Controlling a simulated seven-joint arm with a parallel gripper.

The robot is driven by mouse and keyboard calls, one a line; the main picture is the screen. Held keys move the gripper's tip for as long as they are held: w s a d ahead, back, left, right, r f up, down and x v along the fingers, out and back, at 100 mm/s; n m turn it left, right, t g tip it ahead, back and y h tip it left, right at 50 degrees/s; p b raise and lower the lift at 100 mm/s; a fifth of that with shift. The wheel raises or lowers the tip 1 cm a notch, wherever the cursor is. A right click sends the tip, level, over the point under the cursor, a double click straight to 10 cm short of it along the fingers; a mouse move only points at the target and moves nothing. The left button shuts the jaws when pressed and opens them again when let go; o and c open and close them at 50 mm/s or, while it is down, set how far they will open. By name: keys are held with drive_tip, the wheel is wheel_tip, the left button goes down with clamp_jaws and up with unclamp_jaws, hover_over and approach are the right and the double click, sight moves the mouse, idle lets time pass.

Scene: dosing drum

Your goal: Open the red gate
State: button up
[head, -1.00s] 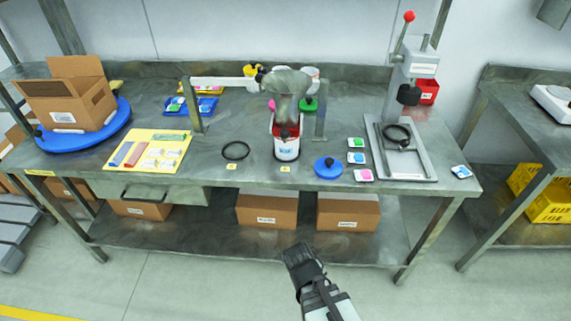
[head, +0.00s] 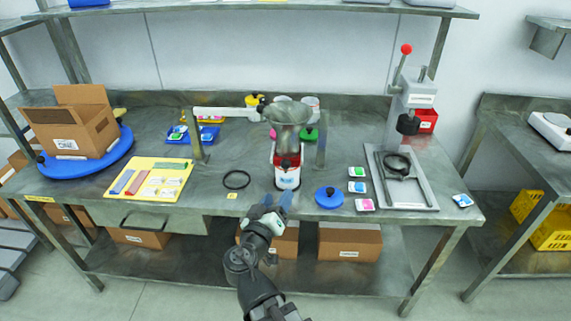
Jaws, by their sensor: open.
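The red gate (head: 287,161) shows as a small red band under the grey metal hopper (head: 287,115) at the middle of the bench. A white container with a blue label (head: 288,181) stands directly below it. Whether the gate is open or closed is too small to tell. My gripper (head: 276,201) is open and empty at the bench's front edge, in front of and slightly left of the container. It is apart from the gate.
A black ring (head: 237,180) lies left, a blue knobbed lid (head: 329,197) right. A lever press (head: 402,180) stands further right. A yellow board (head: 148,179) and a box on a blue turntable (head: 85,168) are left.

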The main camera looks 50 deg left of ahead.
sight(284, 167)
drive_tip(key=w+a+m, duration=0.1)
drive_tip(key=w+a, duration=0.2)
drive_tip(key=w+a+m+y, duration=0.1)
drive_tip(key=w+a, duration=0.2)
drive_tip(key=w, duration=0.1)
drive_tip(key=w+a+r+m, duration=0.1)
drive_tip(key=w+a, duration=0.1)
drive_tip(key=w, duration=0.2)
drive_tip(key=shift+a+m, duration=0.3)
drive_tip(key=shift+a, duration=0.1)
idle(0.3)
drive_tip(key=shift+s, duration=0.1)
clamp_jaws()
idle(0.4)
